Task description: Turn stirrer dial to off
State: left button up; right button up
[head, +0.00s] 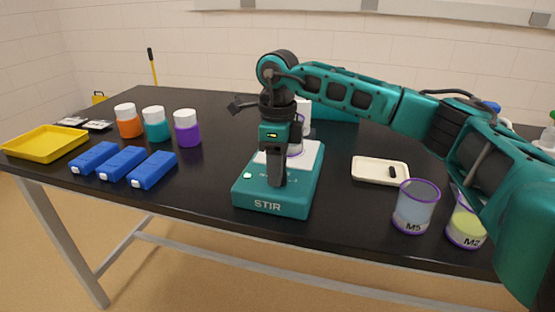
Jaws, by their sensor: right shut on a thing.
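The stirrer (250,193) is a teal box with a white top plate and the word STIR on its front, near the front edge of the black table. My right gripper (276,184) points down over its front part, with my right arm reaching in from the right. It is shut at the place of the dial, and its fingers hide the dial, so its setting cannot be read. A clear vessel with a purple rim (296,148) shows partly behind the gripper on the plate. My left gripper is not in view.
Beakers M5 (414,212) and M2 (465,230) stand at the right front. A white tray (366,172) with a small dark bar lies behind them. Left are blue blocks (122,163), lidded jars (187,131) and a yellow tray (45,144).

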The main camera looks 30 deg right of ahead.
jog(key=n+p, duration=0.1)
jog(key=n, duration=0.3)
jog(key=shift+a+n, duration=0.1)
jog(key=shift+n, duration=0.2)
jog(key=n+p, duration=0.1)
jog(key=n, duration=0.3)
jog(key=shift+n, duration=0.3)
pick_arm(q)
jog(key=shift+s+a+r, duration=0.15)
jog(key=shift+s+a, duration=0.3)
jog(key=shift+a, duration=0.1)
pick_arm(e)
jog(key=shift+a+n, duration=0.1)
jog(key=shift+n, duration=0.4)
jog(key=o, duration=1.1)
jog(key=shift+c, duration=0.2)
pick_arm(q)
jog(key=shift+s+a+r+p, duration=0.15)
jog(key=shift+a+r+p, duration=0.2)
jog(key=shift+p, duration=0.45)
pick_arm(e)
notch_tip(320, 180, up, 13)
jog(key=shift+w, duration=0.3)
